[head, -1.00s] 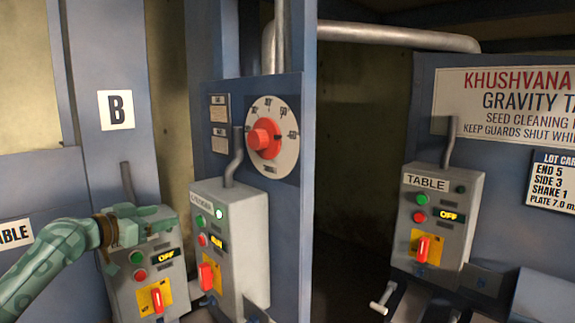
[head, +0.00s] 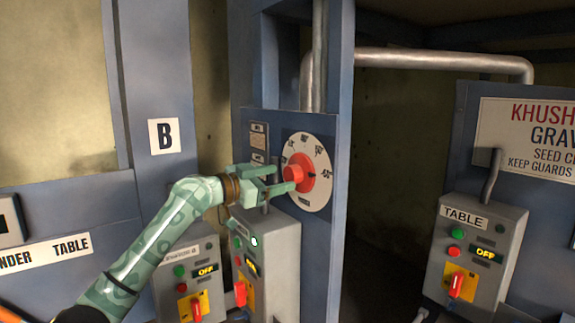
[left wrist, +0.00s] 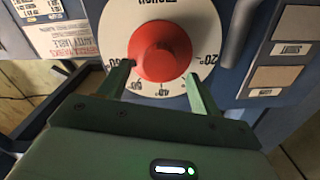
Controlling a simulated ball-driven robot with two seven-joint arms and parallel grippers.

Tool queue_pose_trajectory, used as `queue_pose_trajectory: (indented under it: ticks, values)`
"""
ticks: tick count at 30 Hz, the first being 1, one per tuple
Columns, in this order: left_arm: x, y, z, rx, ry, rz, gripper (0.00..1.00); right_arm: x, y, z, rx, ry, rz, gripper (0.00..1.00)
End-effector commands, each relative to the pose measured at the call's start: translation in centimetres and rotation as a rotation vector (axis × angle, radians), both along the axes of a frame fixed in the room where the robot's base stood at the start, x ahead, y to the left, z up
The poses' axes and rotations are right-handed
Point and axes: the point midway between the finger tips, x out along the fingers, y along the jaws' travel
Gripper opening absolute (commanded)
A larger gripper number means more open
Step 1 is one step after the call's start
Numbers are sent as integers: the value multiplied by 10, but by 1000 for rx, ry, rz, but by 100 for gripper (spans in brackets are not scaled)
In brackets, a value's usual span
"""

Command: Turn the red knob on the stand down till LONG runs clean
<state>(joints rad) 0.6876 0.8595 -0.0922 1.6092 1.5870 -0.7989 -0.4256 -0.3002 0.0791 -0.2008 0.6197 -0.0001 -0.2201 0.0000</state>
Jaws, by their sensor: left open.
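The red knob (head: 297,171) sits at the middle of a round white dial (head: 318,150) with degree marks, on the blue stand (head: 343,220). It also shows in the left wrist view (left wrist: 160,50), seen from above the gripper with the dial figures upside down. My left gripper (head: 278,178) is open. Its two fingers reach toward the knob, one on either side of it in the left wrist view (left wrist: 160,85). I cannot tell whether either finger touches it. My right gripper is not in view.
A grey switch box (head: 275,260) stands below the dial, with another box (head: 195,265) reading OFF to its left. The TABLE box (head: 475,250) stands at the right, also OFF. Small label plates (head: 259,138) are left of the dial. A dark gap lies right of the stand.

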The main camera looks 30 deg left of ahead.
Motion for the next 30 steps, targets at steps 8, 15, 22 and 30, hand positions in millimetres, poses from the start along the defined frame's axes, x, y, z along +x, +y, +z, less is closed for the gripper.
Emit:
queue_pose_trajectory:
  ticks: [8, 15, 22, 30]
  values:
    - [32, -14, 0, 0, 0, 0, 64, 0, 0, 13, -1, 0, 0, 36]
    - [35, -15, -2, 2, 1, 1, 64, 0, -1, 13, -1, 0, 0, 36]
    - [35, -14, -1, 2, 1, 1, 23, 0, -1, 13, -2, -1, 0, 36]
    - [35, -14, -1, -10, 6, 1, 20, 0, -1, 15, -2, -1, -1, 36]
